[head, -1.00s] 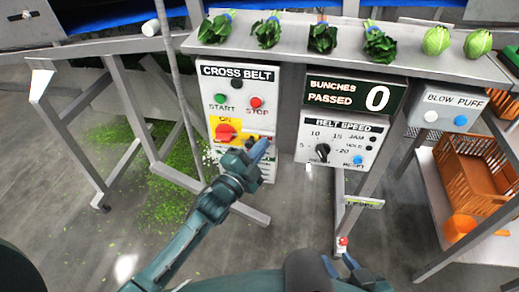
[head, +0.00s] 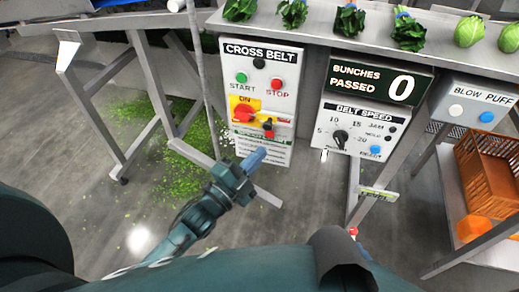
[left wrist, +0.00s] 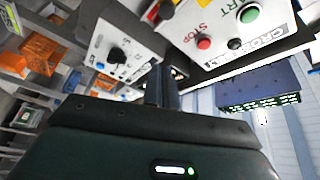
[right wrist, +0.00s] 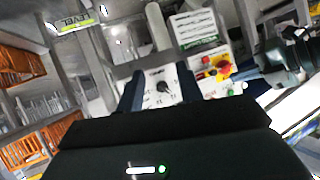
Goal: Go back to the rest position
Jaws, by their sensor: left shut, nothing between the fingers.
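My left gripper (head: 257,156) is shut and empty, held in front of and below the cross belt panel (head: 290,52), apart from it. Its closed fingers also show in the left wrist view (left wrist: 161,86). The belt speed panel (right wrist: 163,97) shows beyond that gap.
The belt speed panel (head: 357,131), the counter sign (head: 375,80) reading 0 and the blow puff box (head: 473,105) hang below a shelf with several green bunches. An orange crate (head: 488,170) stands at right. Green scraps litter the floor at left.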

